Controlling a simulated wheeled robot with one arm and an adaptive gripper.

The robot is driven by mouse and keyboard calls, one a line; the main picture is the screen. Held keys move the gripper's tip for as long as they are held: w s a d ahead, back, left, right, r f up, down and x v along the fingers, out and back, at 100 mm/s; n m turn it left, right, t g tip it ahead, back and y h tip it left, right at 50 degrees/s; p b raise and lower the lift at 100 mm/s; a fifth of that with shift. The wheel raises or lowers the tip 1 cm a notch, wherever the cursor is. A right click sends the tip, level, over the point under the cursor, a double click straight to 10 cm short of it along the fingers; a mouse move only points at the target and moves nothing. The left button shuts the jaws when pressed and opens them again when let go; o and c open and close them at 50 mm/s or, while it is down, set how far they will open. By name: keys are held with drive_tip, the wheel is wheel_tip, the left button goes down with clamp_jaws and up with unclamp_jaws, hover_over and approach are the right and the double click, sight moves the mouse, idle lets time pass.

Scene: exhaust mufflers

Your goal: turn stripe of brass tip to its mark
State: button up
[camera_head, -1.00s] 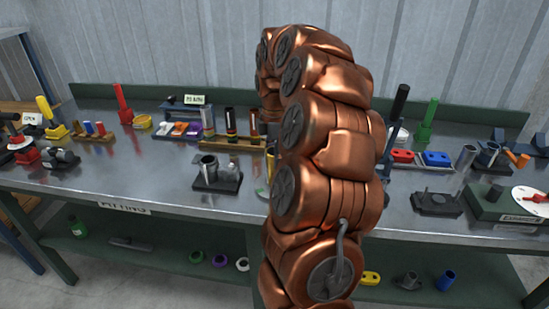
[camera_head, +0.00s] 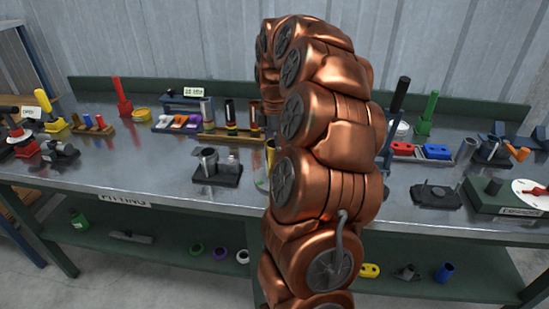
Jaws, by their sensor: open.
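A wooden rack (camera_head: 222,137) on the bench holds several upright tubes with dark tops and coloured bands, such as one tube (camera_head: 229,115). I cannot tell which of them, if any, is the brass tip, and I see no clear stripe or mark. A yellowish upright piece (camera_head: 270,153) is mostly covered by my copper-coloured arm. A dark fixture with a grey cylinder (camera_head: 209,162) stands left of my arm. My gripper is hidden behind the arm.
The steel bench (camera_head: 140,170) has clear room at its front left. A red post (camera_head: 122,98) and a green post (camera_head: 428,112) rise at the back. A white dial (camera_head: 532,192) on a green block and a dark plate (camera_head: 436,195) lie right of my arm.

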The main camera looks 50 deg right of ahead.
drive_tip(key=shift+r, duration=0.1)
wheel_tip(320, 180, up, 12)
idle(0.8)
